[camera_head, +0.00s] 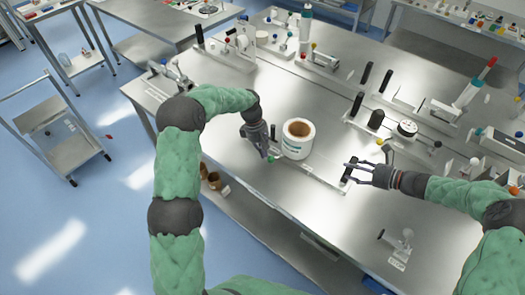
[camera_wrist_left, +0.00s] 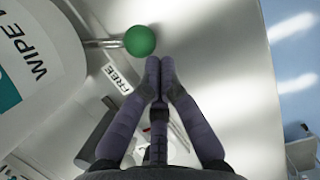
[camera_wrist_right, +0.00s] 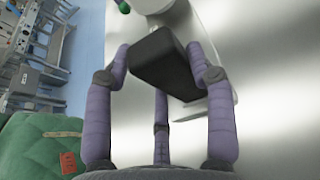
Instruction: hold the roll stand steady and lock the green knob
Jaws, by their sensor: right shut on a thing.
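The roll stand holds a white roll (camera_head: 297,138) with a brown core and a "WIPE" label, which also shows in the left wrist view (camera_wrist_left: 30,50). The green knob (camera_wrist_left: 140,40) is on a metal rod beside the roll, near a "FREE" label (camera_wrist_left: 117,78). My left gripper (camera_wrist_left: 160,66) has its fingers together, empty, with the tips just beside the knob; it also shows in the head view (camera_head: 266,154). My right gripper (camera_wrist_right: 165,65) is around the black grip block (camera_wrist_right: 166,72) at the right end of the stand's base (camera_head: 322,178), shut on it.
The steel table's front edge runs below the stand. Black posts and a white roll device (camera_head: 407,128) stand behind my right gripper. The table left of the roll is mostly clear.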

